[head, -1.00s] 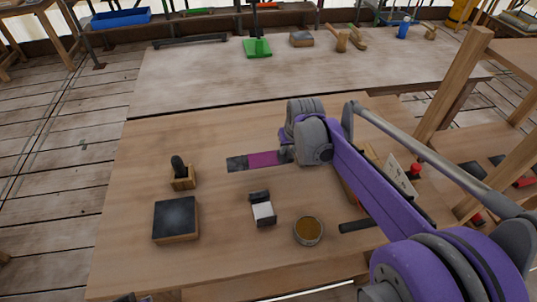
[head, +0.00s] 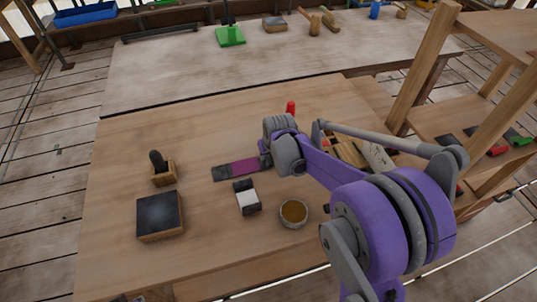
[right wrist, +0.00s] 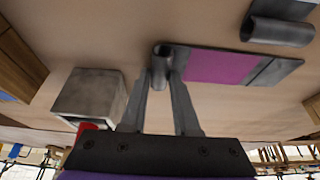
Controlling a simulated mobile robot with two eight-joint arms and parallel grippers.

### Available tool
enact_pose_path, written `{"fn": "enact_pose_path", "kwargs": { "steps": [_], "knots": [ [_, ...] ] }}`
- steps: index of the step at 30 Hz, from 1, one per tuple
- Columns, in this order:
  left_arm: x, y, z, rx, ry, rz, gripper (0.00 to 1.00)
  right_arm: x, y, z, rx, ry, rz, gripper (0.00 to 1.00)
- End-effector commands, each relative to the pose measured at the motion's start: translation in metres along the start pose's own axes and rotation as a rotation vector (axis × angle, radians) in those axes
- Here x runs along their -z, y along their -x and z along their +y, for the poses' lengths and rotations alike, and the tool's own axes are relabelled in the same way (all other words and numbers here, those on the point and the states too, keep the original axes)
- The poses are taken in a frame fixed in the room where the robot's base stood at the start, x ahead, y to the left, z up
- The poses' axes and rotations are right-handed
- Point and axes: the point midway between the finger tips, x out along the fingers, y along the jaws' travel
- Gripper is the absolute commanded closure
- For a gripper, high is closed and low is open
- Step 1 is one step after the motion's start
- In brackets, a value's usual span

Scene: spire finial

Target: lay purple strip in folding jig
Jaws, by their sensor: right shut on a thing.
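The purple strip (head: 240,169) has a magenta middle and dark grey ends. My right gripper (head: 268,160) is shut on its right end in the head view. In the right wrist view the fingertips (right wrist: 161,68) pinch the grey end of the strip (right wrist: 222,67), which extends flat to the right. It appears to be just above the table. A dark piece with raised ends and a white middle (head: 247,198), perhaps the folding jig, stands just nearer than the strip. A grey curved piece (right wrist: 280,30) shows beyond the strip in the wrist view. My left gripper is not in view.
On the wooden table (head: 110,255) are a dark-topped block (head: 160,213), a small wooden holder with a dark handle (head: 162,170) and an amber-filled pot (head: 293,213). A red upright thing (head: 291,107) stands behind my gripper. The table's far left is clear.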

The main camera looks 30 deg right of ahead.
Motion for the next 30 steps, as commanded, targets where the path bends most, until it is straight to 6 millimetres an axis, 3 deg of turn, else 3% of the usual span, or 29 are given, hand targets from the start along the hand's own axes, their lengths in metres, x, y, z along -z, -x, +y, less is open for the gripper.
{"fn": "enact_pose_path", "kwargs": {
  "steps": [5, 6, 10, 22, 30],
  "knots": [
    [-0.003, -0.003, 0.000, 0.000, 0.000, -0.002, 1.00, -0.002, -0.004, 0.000, 0.000, 0.000, 0.000, 1.00],
    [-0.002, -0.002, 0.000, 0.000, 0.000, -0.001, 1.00, -0.001, -0.003, 0.000, 0.000, 0.000, 0.000, 0.63],
    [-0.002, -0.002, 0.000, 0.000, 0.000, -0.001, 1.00, -0.001, -0.003, 0.000, 0.000, 0.000, 0.000, 0.41],
    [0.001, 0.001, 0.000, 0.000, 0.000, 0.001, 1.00, 0.001, 0.006, 0.000, 0.000, 0.000, 0.000, 0.41],
    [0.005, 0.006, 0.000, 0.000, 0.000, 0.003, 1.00, 0.000, 0.059, 0.000, 0.000, -0.001, 0.000, 0.41]
  ]
}}
